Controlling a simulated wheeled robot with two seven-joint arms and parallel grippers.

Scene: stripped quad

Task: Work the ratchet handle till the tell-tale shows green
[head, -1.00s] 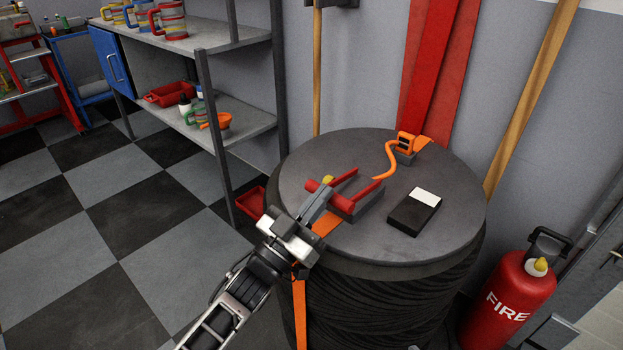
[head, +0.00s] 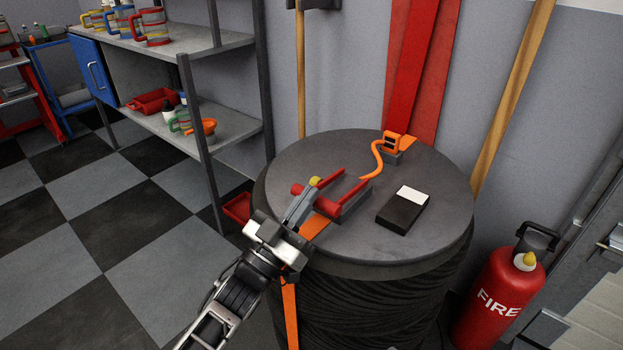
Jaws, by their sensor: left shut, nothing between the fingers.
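The ratchet (head: 350,200) lies on the round dark drum top, with red side arms and a red cross-bar handle (head: 326,206). An orange strap (head: 318,226) runs from it over the drum's near edge. My left gripper (head: 311,190) is shut and empty, its fingertips at the left end of the red bar, overlapping it in view. I cannot tell if they touch. A small yellow piece (head: 315,182) shows at the fingertips; what it belongs to is unclear. A black box with a white patch (head: 403,210) lies right of the ratchet. I see no green on it. My right gripper is out of view.
An orange hook and strap (head: 392,146) sit at the drum's (head: 430,235) back. A red fire extinguisher (head: 497,300) stands at right. A shelf unit (head: 235,128) with mugs and a red tray is at left. The drum top's right side is clear.

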